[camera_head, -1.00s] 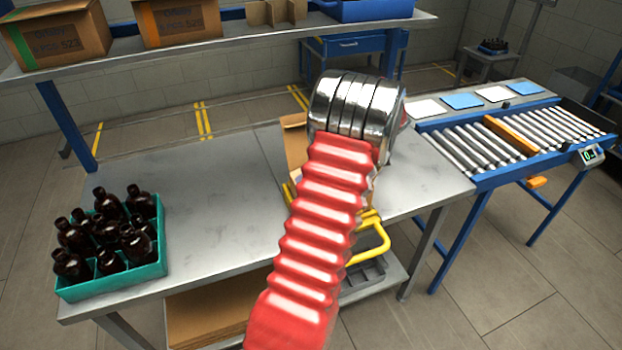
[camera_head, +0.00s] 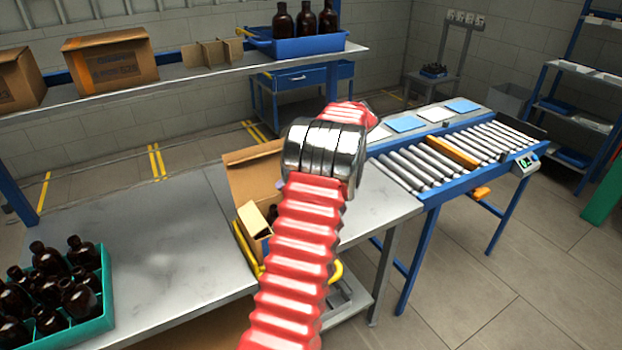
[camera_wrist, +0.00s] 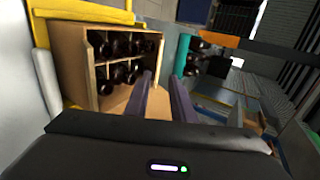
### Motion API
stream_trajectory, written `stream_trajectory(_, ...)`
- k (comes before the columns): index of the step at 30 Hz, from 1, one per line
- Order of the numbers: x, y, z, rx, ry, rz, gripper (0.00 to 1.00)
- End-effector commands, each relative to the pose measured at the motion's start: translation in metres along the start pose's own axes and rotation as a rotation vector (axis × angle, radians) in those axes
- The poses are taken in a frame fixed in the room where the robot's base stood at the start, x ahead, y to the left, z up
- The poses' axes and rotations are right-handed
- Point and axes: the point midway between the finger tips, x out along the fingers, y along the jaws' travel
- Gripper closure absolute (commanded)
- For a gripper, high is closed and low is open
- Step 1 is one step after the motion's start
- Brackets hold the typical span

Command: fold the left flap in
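The open cardboard box (camera_head: 250,185) stands on the bench, partly hidden behind my red arm in the head view. Its far flap (camera_head: 255,153) stands up, and a smaller flap (camera_head: 252,219) sticks up at its near left. In the wrist view the box (camera_wrist: 73,60) shows its open top, with dark bottles (camera_wrist: 125,72) in a divider. A cardboard flap (camera_wrist: 115,98) lies at the edge nearest my fingers. The head view hides my gripper.
Yellow bars (camera_head: 243,247) run beside the box. A teal crate of bottles (camera_head: 108,310) stands at the left of the bench (camera_head: 165,220); the bench between is clear. A roller conveyor (camera_head: 470,150) lies right. A shelf (camera_head: 180,85) carries cartons and a blue tray (camera_head: 300,46).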

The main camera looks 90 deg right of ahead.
Motion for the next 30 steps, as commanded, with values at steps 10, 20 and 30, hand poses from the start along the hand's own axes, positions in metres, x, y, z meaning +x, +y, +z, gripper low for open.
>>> stream_trajectory(10, -0.013, -0.005, -0.007, -0.002, -0.005, 0.000, 0.78)
stream_trajectory(20, -0.012, -0.006, -0.008, -0.004, -0.008, 0.000, 0.85)
stream_trajectory(30, 0.037, -0.089, -0.041, -0.132, -0.120, 0.057, 1.00)
